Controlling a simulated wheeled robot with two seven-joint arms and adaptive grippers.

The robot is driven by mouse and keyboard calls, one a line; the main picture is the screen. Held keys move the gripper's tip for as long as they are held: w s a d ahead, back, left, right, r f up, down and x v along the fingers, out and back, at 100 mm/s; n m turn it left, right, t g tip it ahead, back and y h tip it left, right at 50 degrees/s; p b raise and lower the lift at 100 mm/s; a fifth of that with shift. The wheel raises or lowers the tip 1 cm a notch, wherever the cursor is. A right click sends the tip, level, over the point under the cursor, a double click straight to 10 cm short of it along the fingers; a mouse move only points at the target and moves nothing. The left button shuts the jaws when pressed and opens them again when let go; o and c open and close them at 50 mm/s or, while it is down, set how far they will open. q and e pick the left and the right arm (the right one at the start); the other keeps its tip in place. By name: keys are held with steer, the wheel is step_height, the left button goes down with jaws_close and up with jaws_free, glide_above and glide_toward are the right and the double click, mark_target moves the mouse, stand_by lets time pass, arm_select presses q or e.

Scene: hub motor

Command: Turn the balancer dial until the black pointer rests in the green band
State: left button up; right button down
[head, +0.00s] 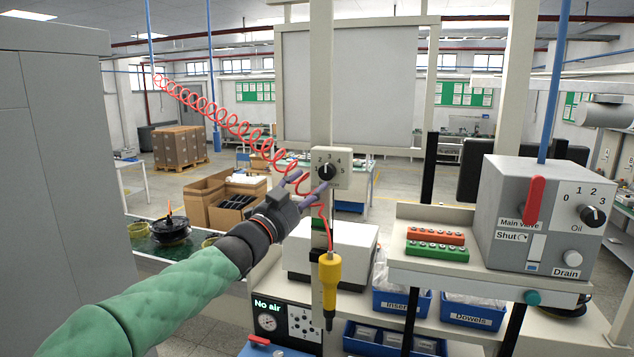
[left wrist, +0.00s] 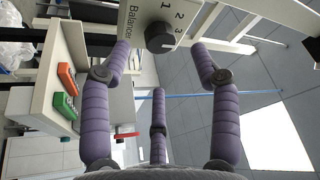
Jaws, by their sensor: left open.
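The balancer dial (head: 327,171) is a black round knob on a light panel (head: 345,160) fixed to the upright post, with numbers around it. In the left wrist view the knob (left wrist: 159,38) sits on the panel marked "Balancer". My left gripper (head: 308,182) is open, its purple fingers pointing at the panel from the left. In the left wrist view its fingers (left wrist: 160,75) spread around the line to the knob, which appears just beyond the tips; contact cannot be told. A green band (head: 318,222) shows on the post below the panel, partly behind the red hose. I cannot clearly make out the black pointer.
A yellow tool (head: 330,272) hangs on the coiled red hose (head: 232,122) in front of the post. A grey valve box (head: 540,215) and a shelf with red and green blocks (head: 437,250) stand right. A display (head: 275,310) reads "No air". Blue bins (head: 470,313) sit below.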

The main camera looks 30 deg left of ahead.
arm_select(q)
steer(key=v, duration=0.6)
stand_by(0.7)
